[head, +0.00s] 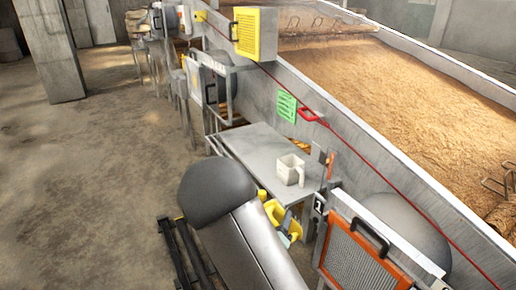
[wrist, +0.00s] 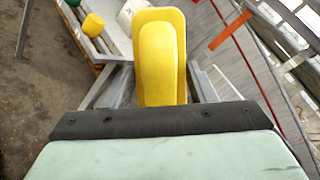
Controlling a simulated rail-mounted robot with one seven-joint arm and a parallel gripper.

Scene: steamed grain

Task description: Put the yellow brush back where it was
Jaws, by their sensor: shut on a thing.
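The yellow brush (wrist: 160,58) stands out ahead of my gripper (wrist: 162,118) in the middle of the wrist view, its rounded end toward the top. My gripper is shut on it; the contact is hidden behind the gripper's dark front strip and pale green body. In the head view, yellow parts of the brush (head: 276,212) show at the right side of my dark arm, close to the front edge of the grey metal table. The rest of my gripper is mostly hidden by my arm there.
A small yellow cup-like thing (wrist: 93,25) is at the table's left in the wrist view. An orange-framed panel (head: 352,258) is close on the right. Floor at left is mostly clear.

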